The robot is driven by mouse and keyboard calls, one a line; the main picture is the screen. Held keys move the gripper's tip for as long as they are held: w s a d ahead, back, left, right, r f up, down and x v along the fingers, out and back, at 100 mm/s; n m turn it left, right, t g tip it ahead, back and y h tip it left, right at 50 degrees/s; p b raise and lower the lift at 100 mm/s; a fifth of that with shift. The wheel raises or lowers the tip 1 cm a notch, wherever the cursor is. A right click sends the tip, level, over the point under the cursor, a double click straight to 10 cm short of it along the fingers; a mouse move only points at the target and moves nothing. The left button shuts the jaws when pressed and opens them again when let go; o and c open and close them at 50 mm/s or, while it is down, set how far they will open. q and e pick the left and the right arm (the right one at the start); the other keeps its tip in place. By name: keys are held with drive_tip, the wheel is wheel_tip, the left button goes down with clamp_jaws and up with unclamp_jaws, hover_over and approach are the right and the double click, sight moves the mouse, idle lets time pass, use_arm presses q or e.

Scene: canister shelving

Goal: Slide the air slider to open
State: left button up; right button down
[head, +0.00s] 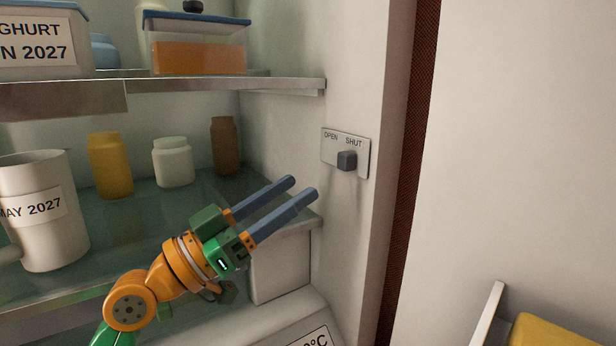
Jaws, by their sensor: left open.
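The air slider's plate (328,151) is a small pale panel on the right inner wall of the fridge, marked OPEN on the left and SHUT on the right. Its dark grey knob (347,160) sits at the right, under the word SHUT. My left gripper (304,187) is green and orange with two blue-grey fingers. It is open and empty, below and left of the knob and apart from it, its fingers pointing up and right. My right gripper is not in view.
A glass shelf holds a white mug (45,235), a yellow jar (110,165), a white jar (173,163) and a brown bottle (225,146). The upper shelf edge (220,86) juts out left of the plate. The open door (510,130) stands at the right.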

sight(340, 161)
use_arm(q)
drive_tip(key=d+r+p, duration=0.1)
drive_tip(key=d, duration=0.1)
drive_tip(key=w+d+r+p, duration=0.1)
drive_tip(key=d, duration=0.1)
drive_tip(key=d+r+p, duration=0.1)
drive_tip(key=d+p, duration=0.1)
drive_tip(key=shift+w+r, duration=0.25)
drive_tip(key=shift+r, duration=0.15)
drive_tip(key=shift+w+d, duration=0.2)
drive_tip(key=shift+d, duration=0.05)
drive_tip(key=shift+w+f, duration=0.15)
drive_tip(key=shift+w, duration=0.1)
drive_tip(key=shift+w+a+f, duration=0.15)
drive_tip(key=shift+w+a, duration=0.05)
drive_tip(key=shift+a, duration=0.15)
drive_tip(key=shift+c, duration=0.2)
drive_tip(key=shift+s+d, duration=0.1)
drive_tip(key=shift+s, duration=0.1)
clamp_jaws()
